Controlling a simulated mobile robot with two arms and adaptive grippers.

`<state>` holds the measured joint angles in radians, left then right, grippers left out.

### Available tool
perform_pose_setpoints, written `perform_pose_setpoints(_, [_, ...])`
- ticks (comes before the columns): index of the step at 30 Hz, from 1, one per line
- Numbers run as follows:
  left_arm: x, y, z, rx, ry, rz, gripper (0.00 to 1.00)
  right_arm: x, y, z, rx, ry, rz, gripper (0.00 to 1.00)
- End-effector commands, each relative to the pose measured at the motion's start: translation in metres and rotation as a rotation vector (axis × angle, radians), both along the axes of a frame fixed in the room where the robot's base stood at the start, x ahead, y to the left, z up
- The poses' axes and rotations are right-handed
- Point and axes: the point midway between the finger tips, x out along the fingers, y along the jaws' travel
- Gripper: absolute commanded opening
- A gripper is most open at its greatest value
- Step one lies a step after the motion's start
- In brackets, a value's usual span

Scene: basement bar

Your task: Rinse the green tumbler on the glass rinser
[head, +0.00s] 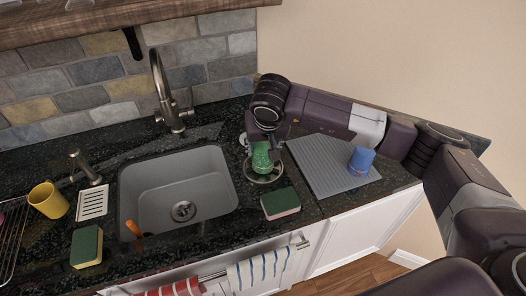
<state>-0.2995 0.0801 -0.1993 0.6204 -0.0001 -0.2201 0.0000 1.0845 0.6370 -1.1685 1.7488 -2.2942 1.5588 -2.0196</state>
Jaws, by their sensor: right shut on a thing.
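The green tumbler (262,158) is at the right of the sink. My right gripper (263,147) comes down from above and is shut on the tumbler. The glass rinser (277,178) is a round metal piece set in the dark counter, directly below the tumbler. The tumbler hides part of the rinser, and I cannot tell whether the two touch. My left gripper is not in view.
A blue tumbler (361,160) stands on a grey ribbed mat (322,172) to the right. A green sponge (280,202) lies in front of the rinser. The sink (158,187) and tall faucet (161,80) are left. A yellow cup (47,200) stands farther left.

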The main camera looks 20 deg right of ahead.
Motion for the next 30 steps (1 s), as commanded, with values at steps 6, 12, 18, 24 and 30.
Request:
perform_pose_setpoints(6, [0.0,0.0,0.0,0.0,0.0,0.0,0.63,-0.002,0.0,-0.003,-0.001,0.008,0.001,0.18])
perform_pose_setpoints(12, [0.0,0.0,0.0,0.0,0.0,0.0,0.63,-0.002,0.0,-0.002,-0.002,0.007,0.001,0.18])
perform_pose_setpoints(18, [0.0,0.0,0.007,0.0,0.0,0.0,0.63,-0.001,0.0,0.013,-0.001,0.005,0.001,0.18])
perform_pose_setpoints(24, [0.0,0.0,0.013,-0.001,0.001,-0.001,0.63,0.0,0.0,0.031,-0.001,0.002,0.0,0.18])
perform_pose_setpoints(30, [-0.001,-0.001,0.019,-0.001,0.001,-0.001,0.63,0.0,0.0,0.047,0.0,0.0,0.0,0.18])
